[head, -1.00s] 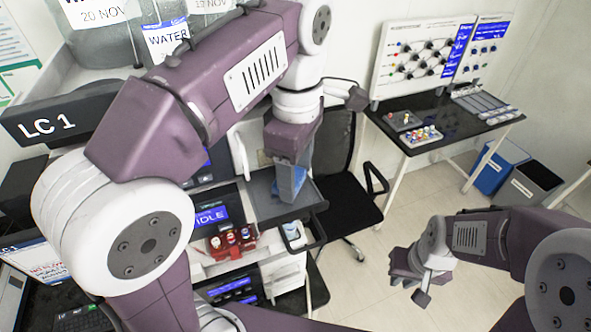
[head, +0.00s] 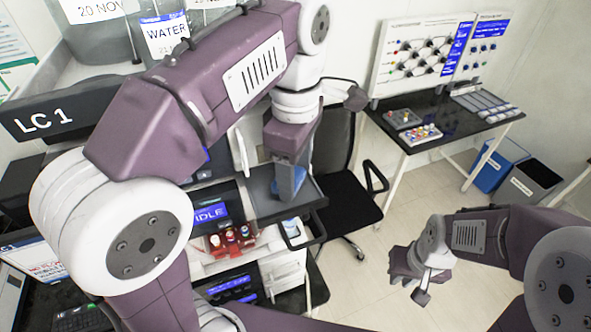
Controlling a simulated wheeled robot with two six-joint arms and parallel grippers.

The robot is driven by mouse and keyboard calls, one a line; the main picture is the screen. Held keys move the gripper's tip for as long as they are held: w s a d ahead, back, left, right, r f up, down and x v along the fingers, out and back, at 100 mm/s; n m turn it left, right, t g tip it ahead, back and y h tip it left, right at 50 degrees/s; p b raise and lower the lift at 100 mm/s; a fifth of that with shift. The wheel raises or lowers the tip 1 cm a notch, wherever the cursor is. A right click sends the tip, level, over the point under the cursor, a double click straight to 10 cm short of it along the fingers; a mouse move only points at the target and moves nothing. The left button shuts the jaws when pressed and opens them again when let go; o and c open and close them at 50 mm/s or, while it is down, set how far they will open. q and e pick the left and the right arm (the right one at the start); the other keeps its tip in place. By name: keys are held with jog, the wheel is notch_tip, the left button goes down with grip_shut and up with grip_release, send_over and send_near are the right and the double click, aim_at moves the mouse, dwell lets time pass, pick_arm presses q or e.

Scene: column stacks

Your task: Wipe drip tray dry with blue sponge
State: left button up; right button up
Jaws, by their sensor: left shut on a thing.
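The blue sponge (head: 290,183) is in my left gripper (head: 288,172), which points down and is shut on it. The sponge's lower end is over the grey drip tray (head: 262,200); it looks to be at the tray's surface, but I cannot tell if it touches. The tray juts out from the instrument stack, and my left arm hides part of it. My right gripper (head: 413,286) is far to the right over the open floor, away from the tray; its fingers are too small to read.
A black chair (head: 343,206) stands close to the tray's right. A black table (head: 440,122) with panels and two bins are further back. Floor between is clear.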

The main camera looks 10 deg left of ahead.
pick_arm(q)
jog(key=shift+f+b, duration=0.35)
jog(key=shift+f, duration=0.15)
jog(key=shift+s+a+b, duration=0.3)
jog(key=shift+s+a, duration=0.4)
jog(key=shift+a, duration=0.35)
jog(key=shift+r, duration=0.15)
